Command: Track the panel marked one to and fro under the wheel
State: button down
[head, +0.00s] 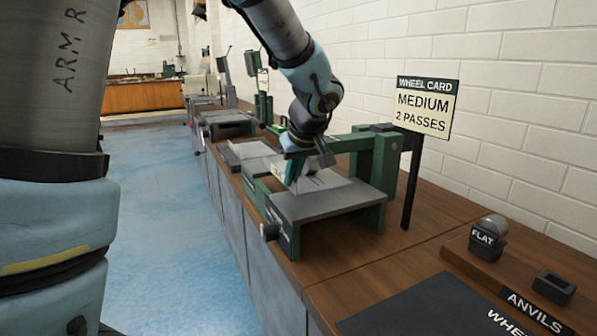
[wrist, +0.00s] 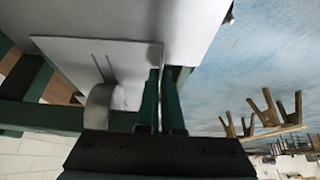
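The panel (wrist: 75,55) is a thin pale sheet. In the head view the panel (head: 325,182) lies in the green wheeling machine (head: 378,165), above its grey bed (head: 325,203). My gripper (head: 296,180) is at the panel's near left side, partly hiding it. In the wrist view my gripper (wrist: 162,88) has its two dark green fingers close together on either side of the panel's edge, so it looks shut on the panel. A pale round wheel (wrist: 101,105) stands against the sheet, with two faint parallel streaks running from it. No number is readable on the panel.
A wheel card (head: 425,106) reads "MEDIUM 2 PASSES". A block marked FLAT (head: 485,241), a rounded grey piece (head: 493,227) and a dark square holder (head: 554,287) stand by the ANVILS label. Other machines (head: 230,120) line the bench behind. The blue floor (head: 160,220) is clear.

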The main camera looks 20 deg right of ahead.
jog(key=shift+w+a, duration=0.15)
jog(key=shift+w, duration=0.9)
jog(key=c, duration=1)
grip_release()
jog(key=shift+o, duration=0.4)
jog(key=o, duration=0.5)
jog(key=shift+s+d+b, duration=0.15)
jog(key=shift+s+b, duration=0.6)
jog(key=shift+s, duration=0.5)
jog(key=shift+s+d+b, duration=0.1)
jog(key=shift+s+b, duration=0.65)
jog(key=shift+s, duration=0.5)
jog(key=shift+r, duration=0.15)
